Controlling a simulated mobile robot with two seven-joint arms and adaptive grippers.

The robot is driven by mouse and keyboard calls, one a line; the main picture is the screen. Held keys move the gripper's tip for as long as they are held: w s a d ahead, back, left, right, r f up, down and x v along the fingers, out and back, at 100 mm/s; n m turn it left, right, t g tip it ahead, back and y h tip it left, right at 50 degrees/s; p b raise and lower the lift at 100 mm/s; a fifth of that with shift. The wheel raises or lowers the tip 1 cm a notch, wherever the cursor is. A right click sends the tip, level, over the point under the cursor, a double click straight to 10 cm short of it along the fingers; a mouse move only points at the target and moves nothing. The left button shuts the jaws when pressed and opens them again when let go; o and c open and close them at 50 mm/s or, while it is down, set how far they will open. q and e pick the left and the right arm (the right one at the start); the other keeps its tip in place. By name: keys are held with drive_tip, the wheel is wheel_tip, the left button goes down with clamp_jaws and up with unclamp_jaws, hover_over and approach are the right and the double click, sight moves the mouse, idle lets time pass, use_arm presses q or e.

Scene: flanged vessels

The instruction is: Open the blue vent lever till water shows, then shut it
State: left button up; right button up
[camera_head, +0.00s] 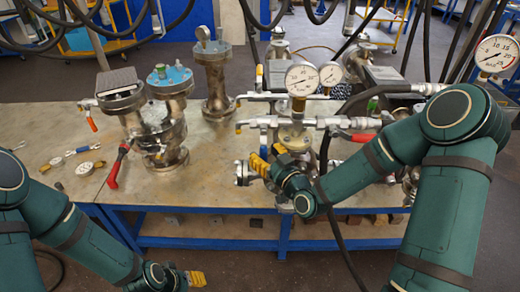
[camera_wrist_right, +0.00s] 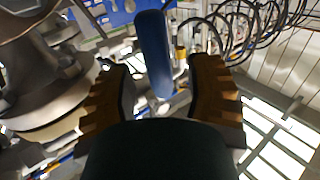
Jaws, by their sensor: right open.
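My right gripper (camera_head: 262,164) is in front of the flanged vessel (camera_head: 296,136) with a pressure gauge on top, at the middle of the table. In the right wrist view the right gripper (camera_wrist_right: 160,78) is open. The blue lever (camera_wrist_right: 154,48) stands in the gap between its two fingers, and I see no finger closed on it. In the head view I cannot make out the blue lever near the gripper. I see no water. My left gripper (camera_head: 194,278) is low at the bottom, in front of the table; its opening cannot be made out.
The table (camera_head: 225,185) holds flanged vessels (camera_head: 160,118) with a red-handled lever (camera_head: 118,165) at left. Pipes, gauges (camera_head: 302,79) and a red handle (camera_head: 358,137) crowd the right. Black hoses hang overhead.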

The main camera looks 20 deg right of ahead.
drive_tip(key=shift+x, duration=1.45)
clamp_jaws()
drive_tip(key=shift+f, duration=0.1)
